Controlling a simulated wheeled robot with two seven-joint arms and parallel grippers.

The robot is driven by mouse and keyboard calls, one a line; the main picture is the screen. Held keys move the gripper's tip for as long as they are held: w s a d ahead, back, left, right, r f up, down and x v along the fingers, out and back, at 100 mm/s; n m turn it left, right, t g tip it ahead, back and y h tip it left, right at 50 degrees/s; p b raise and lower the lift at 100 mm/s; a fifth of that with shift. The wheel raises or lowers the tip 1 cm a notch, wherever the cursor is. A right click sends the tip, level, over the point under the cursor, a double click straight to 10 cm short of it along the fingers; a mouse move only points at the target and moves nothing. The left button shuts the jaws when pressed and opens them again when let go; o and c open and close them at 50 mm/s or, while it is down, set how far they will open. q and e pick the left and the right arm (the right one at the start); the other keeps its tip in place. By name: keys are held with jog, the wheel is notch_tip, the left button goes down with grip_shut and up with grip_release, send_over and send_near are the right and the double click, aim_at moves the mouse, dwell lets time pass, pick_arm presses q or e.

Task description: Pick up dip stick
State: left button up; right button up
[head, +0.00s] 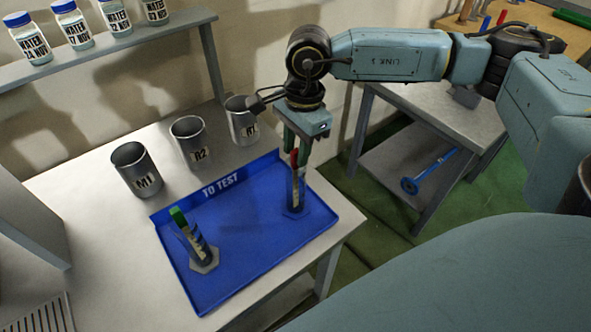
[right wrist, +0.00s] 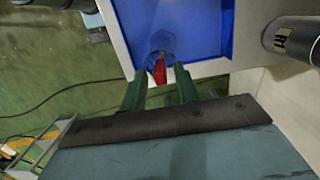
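A dip stick with a red top (head: 294,158) stands in a clear cylinder (head: 296,197) at the right end of the blue tray (head: 245,262). A second stick with a green top (head: 178,217) leans in another cylinder (head: 203,258) at the tray's left. My right gripper (head: 297,154) points down over the red-topped stick. In the right wrist view its green fingers (right wrist: 160,76) are apart, with the red top (right wrist: 159,70) between their tips and a gap on each side. Whether the fingers touch the stick is not clear in the head view. My left gripper is not in view.
Metal beakers labelled M1 (head: 137,170), R2 (head: 189,142) and R1 (head: 241,121) stand behind the tray; R1 is close to my right gripper. Several water bottles (head: 75,28) stand on a shelf above. A grey side table (head: 420,125) stands to the right.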

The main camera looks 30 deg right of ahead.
grip_shut()
jog(key=shift+r, duration=0.15)
notch_tip(320, 180, up, 18)
jog(key=b, duration=0.1)
dwell(0.6)
notch_tip(320, 180, up, 18)
jog(key=p, duration=1.3)
dwell(0.4)
